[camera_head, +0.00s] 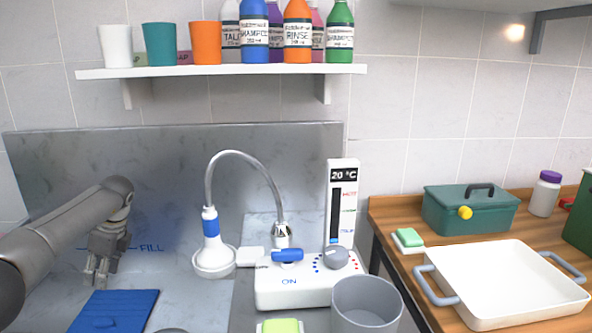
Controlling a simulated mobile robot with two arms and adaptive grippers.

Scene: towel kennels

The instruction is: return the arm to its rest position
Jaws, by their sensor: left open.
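My left arm comes in from the left edge. Its gripper (96,279) points down with its fingers apart and nothing between them. My right gripper does not show.
A white shower unit with a hose (213,262) and a control box (300,292) stands in the middle. A grey bin (366,305) is in front. A white tray (515,280) and a green box (470,213) rest on the right wooden table. A bottle shelf (220,71) hangs above.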

